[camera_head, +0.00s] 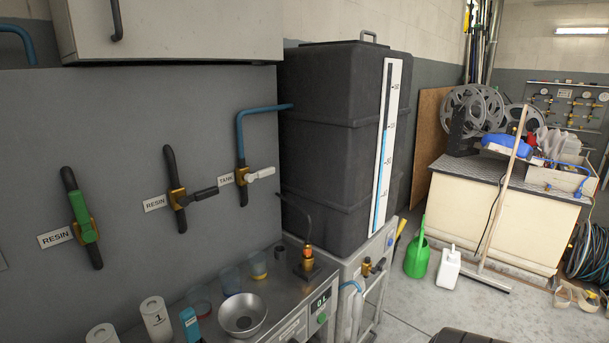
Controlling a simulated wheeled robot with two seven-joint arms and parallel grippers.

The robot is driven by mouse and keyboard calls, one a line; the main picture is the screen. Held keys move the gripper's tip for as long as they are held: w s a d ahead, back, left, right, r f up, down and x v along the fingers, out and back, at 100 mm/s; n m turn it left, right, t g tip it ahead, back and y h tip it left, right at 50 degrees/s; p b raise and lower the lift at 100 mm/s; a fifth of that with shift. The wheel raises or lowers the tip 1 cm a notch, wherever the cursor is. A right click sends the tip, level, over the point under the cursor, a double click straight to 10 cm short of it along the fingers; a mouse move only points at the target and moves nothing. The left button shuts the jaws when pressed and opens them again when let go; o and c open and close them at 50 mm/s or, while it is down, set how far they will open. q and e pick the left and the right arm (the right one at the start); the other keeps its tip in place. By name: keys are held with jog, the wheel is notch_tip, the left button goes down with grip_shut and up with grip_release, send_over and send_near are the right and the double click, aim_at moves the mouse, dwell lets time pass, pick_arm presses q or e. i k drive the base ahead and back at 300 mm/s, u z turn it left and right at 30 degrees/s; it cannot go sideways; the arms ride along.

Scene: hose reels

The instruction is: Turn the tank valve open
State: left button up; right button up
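The tank valve (241,177) is a brass body on a vertical pipe on the grey wall panel, beside a "TANK" label (226,180). Its white lever (261,174) points right, roughly across the pipe. A blue pipe (240,125) rises from it and bends right to the large dark tank (325,130). The tank has a white level scale (386,145) with a blue column on its front. Neither of my grippers is in view.
Two "RESIN" valves stand left: one with a dark sideways lever (204,194), one with a green lever (86,221) along its pipe. Below, a metal bench holds a bowl (242,314), cups and a brass fitting (308,257). A green watering can (417,256) stands on the floor.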

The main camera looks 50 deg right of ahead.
aim_at(249, 178)
jog(key=z, duration=1.9)
jog(key=k, duration=0.65)
jog(key=z, duration=1.15)
jog(key=i, duration=1.9)
jog(key=u, duration=0.95)
jog(key=i, duration=0.75)
jog(key=u, duration=0.8)
